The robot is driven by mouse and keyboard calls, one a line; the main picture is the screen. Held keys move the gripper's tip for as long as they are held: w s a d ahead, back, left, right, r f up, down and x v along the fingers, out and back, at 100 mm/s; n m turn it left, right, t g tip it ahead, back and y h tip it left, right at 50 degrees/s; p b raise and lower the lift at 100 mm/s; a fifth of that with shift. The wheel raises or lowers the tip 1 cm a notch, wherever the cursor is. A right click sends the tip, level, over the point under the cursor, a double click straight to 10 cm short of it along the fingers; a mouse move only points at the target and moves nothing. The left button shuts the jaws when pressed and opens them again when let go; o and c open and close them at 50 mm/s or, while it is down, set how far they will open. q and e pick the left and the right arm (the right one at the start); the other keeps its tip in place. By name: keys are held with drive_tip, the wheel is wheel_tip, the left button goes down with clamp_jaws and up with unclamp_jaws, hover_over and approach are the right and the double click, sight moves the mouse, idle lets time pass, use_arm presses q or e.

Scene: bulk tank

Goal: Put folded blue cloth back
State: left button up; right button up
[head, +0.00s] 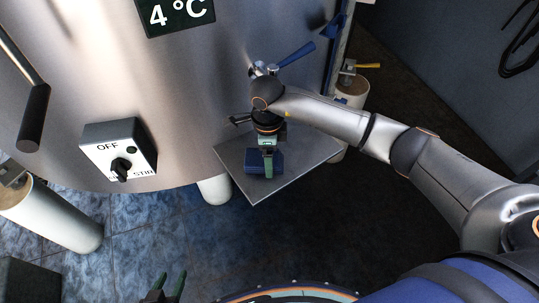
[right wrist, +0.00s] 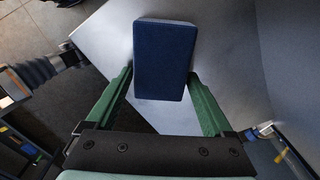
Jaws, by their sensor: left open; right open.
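The folded blue cloth (head: 254,164) is a small dark blue block on a grey metal shelf (head: 312,152) beside the tank. It also shows in the right wrist view (right wrist: 164,50). My right gripper (head: 267,166) is above the shelf at the cloth. In the right wrist view its green fingers (right wrist: 160,76) are open, one on each side of the cloth's near part. I cannot tell whether they touch it. My left gripper (head: 173,277) is at the bottom of the head view, open and empty, away from the cloth.
The steel tank (head: 200,90) stands behind and left of the shelf, with a switch box (head: 119,155) and a 4 °C display (head: 176,14). A blue-handled valve (head: 292,56) sits close to my right wrist. White tank legs (head: 60,217) stand on the blue tiled floor.

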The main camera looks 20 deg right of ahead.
wheel_tip(320, 180, up, 12)
drive_tip(key=shift+a+b, duration=0.15)
drive_tip(key=shift+b, duration=0.3)
